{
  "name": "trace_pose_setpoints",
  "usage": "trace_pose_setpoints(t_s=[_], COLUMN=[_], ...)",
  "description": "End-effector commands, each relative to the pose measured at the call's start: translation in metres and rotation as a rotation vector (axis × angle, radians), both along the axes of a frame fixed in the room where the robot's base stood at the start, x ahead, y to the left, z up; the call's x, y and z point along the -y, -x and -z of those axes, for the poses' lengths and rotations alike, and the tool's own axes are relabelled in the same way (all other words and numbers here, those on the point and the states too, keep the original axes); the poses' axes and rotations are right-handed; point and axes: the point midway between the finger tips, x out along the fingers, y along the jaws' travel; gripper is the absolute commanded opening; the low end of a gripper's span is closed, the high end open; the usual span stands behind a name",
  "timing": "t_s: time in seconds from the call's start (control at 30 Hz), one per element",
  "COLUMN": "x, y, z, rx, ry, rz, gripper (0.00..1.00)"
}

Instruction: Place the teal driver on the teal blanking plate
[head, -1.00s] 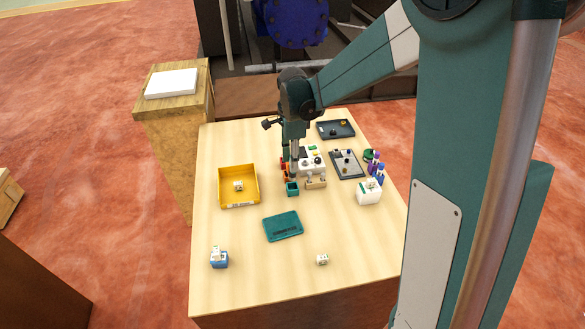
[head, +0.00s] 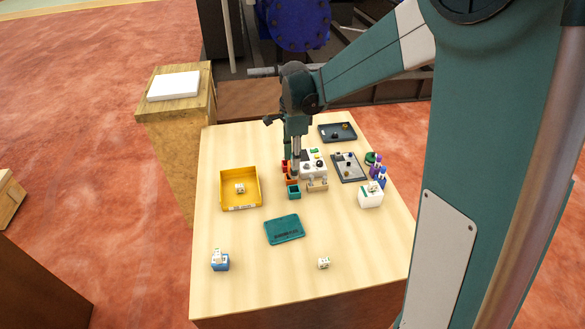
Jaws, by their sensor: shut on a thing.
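The teal blanking plate (head: 284,230) lies flat and bare on the light wooden table, near its middle. My gripper (head: 293,167) points down behind it, beside the white device and close to the red and orange items. It is shut on a slim thing that I take for the teal driver; the fingertips and most of what they hold are too small and crowded to make out. The gripper is well apart from the plate.
A small teal open box (head: 294,192) stands between gripper and plate. A yellow tray (head: 224,203) is left, a white device (head: 312,180) right of the gripper. Dark trays (head: 358,178), a white block (head: 369,199) and bottles stand at right. The table is clear around the plate.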

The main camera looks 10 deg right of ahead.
Motion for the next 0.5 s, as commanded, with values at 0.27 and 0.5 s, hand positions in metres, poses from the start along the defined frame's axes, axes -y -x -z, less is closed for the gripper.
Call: trace_pose_setpoints(t_s=[0.27, 0.5], x=[-0.010, -0.029], y=[0.016, 0.053], z=[-0.002, -0.006], rx=[0.000, 0.000], ry=[0.000, 0.000], rz=[-0.002, -0.002], gripper=[0.13, 0.13])
